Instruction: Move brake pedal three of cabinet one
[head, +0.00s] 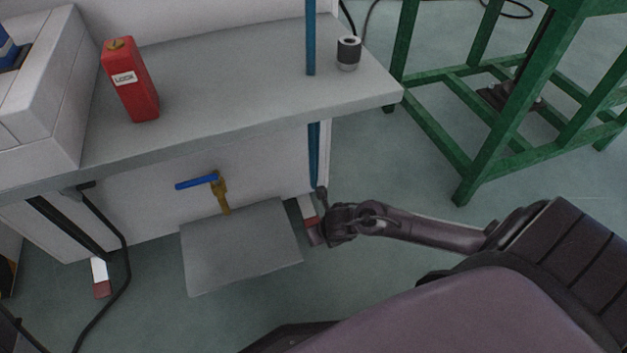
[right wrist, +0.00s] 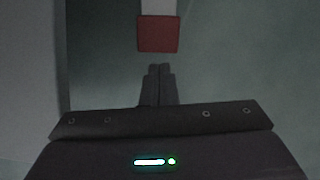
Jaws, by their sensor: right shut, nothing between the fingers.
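A white and red block (head: 308,210) shows low at the right end of the workbench cabinet, partly hidden by my right gripper. I cannot tell whether it is the brake pedal or a cabinet foot. In the right wrist view a red block (right wrist: 158,34) with a white part above it is straight ahead of my right gripper (right wrist: 159,68). Those fingers are together and empty, with a small gap seen between their tips and the red block. A similar white and red piece (head: 101,278) stands under the left part of the cabinet. My left gripper is out of view.
The grey worktop (head: 240,105) carries a red can (head: 131,82) and a small dark-and-silver cylinder (head: 348,53). A blue-handled valve (head: 198,181) and a grey plate (head: 240,246) are at the cabinet front. A green frame (head: 500,140) stands right; floor between is clear.

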